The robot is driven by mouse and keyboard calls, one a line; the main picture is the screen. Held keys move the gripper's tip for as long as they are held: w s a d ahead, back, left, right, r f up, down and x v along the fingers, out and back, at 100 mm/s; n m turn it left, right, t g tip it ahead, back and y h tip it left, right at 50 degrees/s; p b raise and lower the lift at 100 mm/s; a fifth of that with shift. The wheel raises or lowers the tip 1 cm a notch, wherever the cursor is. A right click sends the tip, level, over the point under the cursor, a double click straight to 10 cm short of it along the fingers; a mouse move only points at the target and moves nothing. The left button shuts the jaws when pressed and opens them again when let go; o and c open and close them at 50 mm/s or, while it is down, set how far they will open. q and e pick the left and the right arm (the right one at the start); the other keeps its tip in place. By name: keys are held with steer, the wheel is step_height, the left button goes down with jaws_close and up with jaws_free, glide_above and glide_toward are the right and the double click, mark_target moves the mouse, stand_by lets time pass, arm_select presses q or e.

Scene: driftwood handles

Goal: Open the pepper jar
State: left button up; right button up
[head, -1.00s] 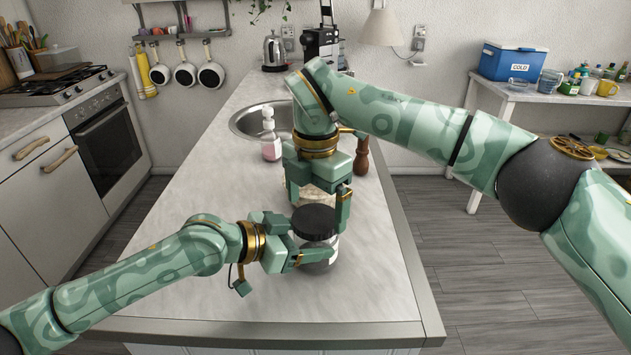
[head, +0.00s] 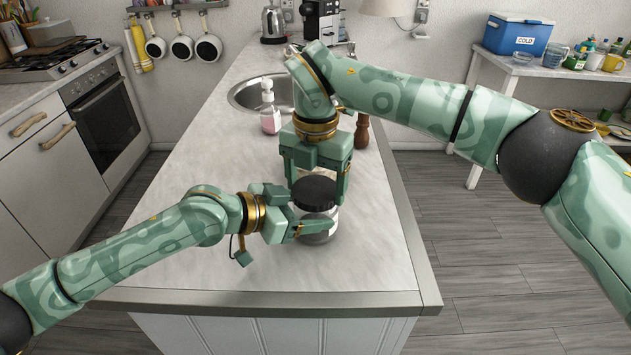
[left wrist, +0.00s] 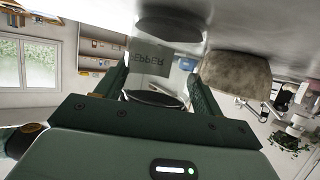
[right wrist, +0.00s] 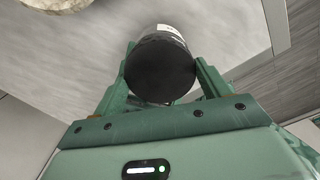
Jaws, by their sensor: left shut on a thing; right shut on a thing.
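The pepper jar (head: 318,236) is clear with a black lid (head: 316,192) and stands near the front of the counter. Its PEPPER label (left wrist: 150,60) shows between my left fingers in the left wrist view. My left gripper (head: 308,224) is shut around the jar body from the left. My right gripper (head: 318,178) comes from behind and above and is shut on the lid. In the right wrist view the lid (right wrist: 161,68) sits between its fingertips. I cannot tell whether the lid is loose.
A tan, stone-like object (left wrist: 235,78) stands near the jar; my right gripper hides it in the head view. The counter (head: 185,250) is clear left of the jar.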

steer(key=n, duration=0.3)
steer(key=o, duration=1.1)
steer(key=shift+r, duration=2.2)
step_height(320, 180, up, 3)
steer(key=shift+r+m, duration=0.2)
steer(key=shift+m, duration=0.8)
steer(key=shift+c, duration=0.5)
step_height(320, 180, down, 8)
steer(key=shift+r, duration=0.1)
